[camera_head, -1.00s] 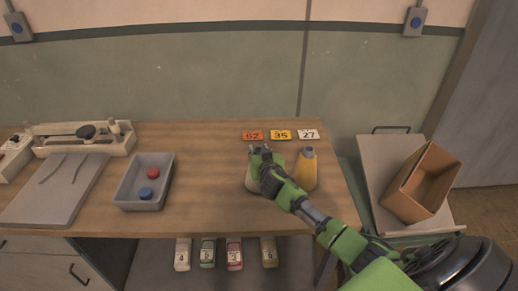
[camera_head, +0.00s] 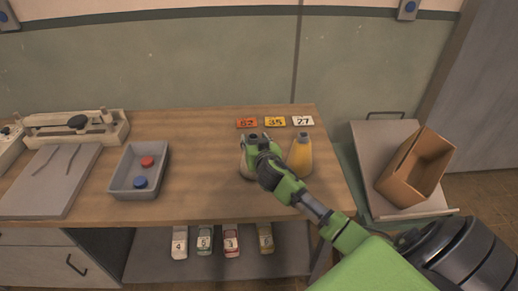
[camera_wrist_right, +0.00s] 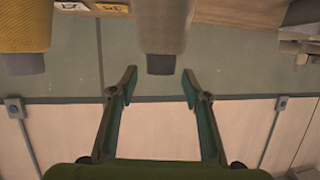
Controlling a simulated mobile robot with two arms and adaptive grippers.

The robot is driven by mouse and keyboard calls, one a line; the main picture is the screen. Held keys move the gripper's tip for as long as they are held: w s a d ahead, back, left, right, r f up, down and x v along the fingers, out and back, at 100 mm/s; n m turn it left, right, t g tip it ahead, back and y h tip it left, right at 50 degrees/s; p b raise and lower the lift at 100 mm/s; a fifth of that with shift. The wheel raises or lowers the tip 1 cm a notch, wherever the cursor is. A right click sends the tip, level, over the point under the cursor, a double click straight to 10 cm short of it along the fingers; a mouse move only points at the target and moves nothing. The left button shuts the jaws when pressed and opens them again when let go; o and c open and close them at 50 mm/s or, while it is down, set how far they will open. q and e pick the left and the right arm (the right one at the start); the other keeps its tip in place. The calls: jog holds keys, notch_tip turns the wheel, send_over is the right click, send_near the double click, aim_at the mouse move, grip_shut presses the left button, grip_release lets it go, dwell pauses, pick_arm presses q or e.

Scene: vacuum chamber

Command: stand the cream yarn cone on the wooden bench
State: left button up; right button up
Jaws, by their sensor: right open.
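The cream yarn cone (camera_head: 246,166) stands upright on the wooden bench (camera_head: 200,133), partly hidden behind my right gripper. My right gripper (camera_head: 259,140) is at the cone's upper part. In the right wrist view, the cream cone (camera_wrist_right: 163,28) shows upside down with its grey tip between the two open fingertips (camera_wrist_right: 160,73). There is a gap on both sides, so the fingers do not touch the tip there. My left gripper is not in view.
A yellow cone (camera_head: 301,157) stands close to the right of the cream cone. Several number cards (camera_head: 275,122) lie behind. A grey tray (camera_head: 124,182) with red and blue pieces is at the left. A cardboard box (camera_head: 405,178) is on a trolley at the right.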

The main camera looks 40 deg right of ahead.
jog(key=b+v, duration=0.1)
jog(key=v, duration=0.8)
